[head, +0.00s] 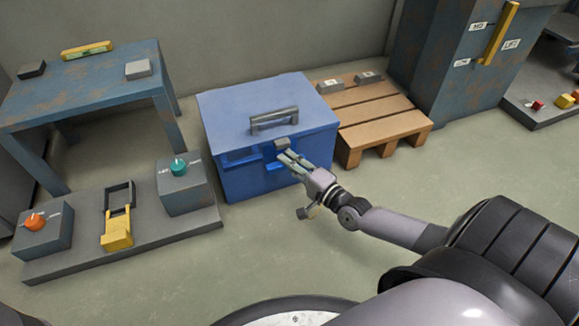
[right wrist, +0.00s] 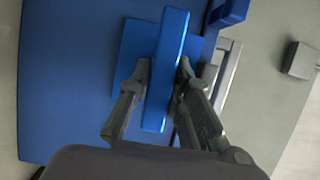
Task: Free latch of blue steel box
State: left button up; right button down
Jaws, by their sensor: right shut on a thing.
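The blue steel box (head: 255,175) stands on the floor in the middle of the head view, its lid shut and a grey handle (head: 275,119) on top. A small grey catch (head: 282,143) sits at its front upper edge. My right gripper (head: 285,158) is at the box front, just below that catch. In the right wrist view, the fingers of my right gripper (right wrist: 161,75) are on either side of a blue bar, the latch (right wrist: 170,45), over a blue plate (right wrist: 133,50). They are shut on the bar. Part of the latch is hidden behind the fingers in the head view. My left gripper is out of view.
A wooden pallet (head: 385,118) stands close to the box's right. A grey floor plate (head: 85,262) with a yellow lever (head: 117,232) and knob boxes lies at the left, before a worn blue table (head: 80,85). The floor in front of the box is clear.

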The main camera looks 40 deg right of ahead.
jog(key=shift+d, duration=0.1)
dwell(0.5)
jog(key=c, duration=1.5)
grip_release()
jog(key=shift+s, duration=0.1)
jog(key=s, duration=0.4)
jog(key=s+d, duration=0.1)
jog(key=s, duration=0.6)
jog(key=shift+s+d, duration=0.35)
jog(key=shift+d, duration=0.05)
